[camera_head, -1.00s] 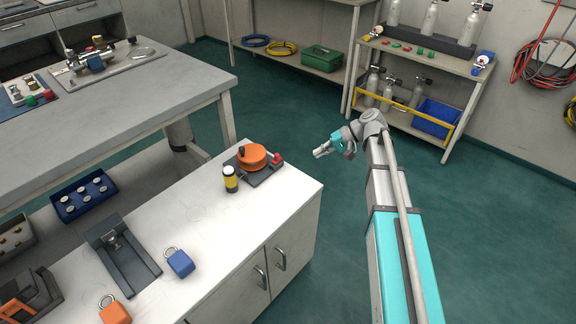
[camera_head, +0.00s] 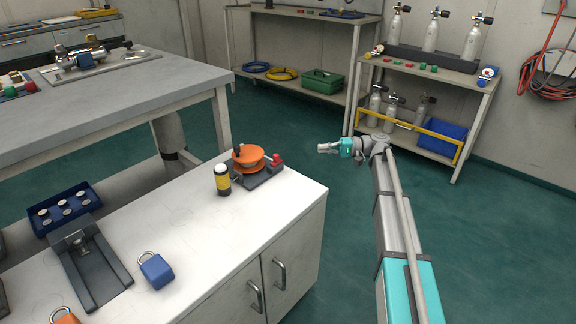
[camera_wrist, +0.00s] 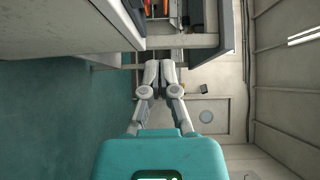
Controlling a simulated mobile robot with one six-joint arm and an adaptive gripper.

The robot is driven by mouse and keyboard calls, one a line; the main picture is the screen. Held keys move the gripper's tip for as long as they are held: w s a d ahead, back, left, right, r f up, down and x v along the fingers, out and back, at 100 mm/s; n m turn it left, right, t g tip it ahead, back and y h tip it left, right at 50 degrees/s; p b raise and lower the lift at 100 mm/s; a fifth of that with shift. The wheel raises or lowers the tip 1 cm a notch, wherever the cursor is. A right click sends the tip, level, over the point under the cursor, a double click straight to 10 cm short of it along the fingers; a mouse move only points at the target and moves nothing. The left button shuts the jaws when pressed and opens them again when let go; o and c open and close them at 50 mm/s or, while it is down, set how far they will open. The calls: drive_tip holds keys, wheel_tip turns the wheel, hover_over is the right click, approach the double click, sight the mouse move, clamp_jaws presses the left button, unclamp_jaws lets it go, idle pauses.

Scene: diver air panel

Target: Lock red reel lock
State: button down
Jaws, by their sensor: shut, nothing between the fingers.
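The orange reel (camera_head: 248,157) sits on a dark base plate (camera_head: 262,177) near the far right corner of the white counter. A small red knob (camera_head: 275,160), the red reel lock, stands at the right side of that base. Whether it is locked cannot be told at this size. My gripper (camera_head: 320,148) is to the right of the reel, out past the counter's edge, apart from it and pointing left. It is shut and empty. In the wrist view my gripper (camera_wrist: 159,64) shows its fingertips together, with no reel visible there.
A black-and-yellow cylinder (camera_head: 222,180) stands just left of the reel. A blue padlock (camera_head: 156,270) and a dark metal fixture (camera_head: 92,268) are nearer on the white counter (camera_head: 215,235). A shelf with gas cylinders (camera_head: 430,90) stands behind my arm. The floor between is clear.

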drive_tip(key=shift+w, duration=0.2)
drive_tip(key=shift+f, duration=0.1)
approach(278, 158)
drive_tip(key=w+a, duration=0.2)
drive_tip(key=a, duration=0.5)
drive_tip(key=shift+s+a+f, duration=0.15)
drive_tip(key=shift+s+a, duration=0.2)
drive_tip(key=shift+s, duration=0.1)
idle(0.5)
drive_tip(key=shift+s+a, duration=0.85)
drive_tip(key=shift+s, duration=0.3)
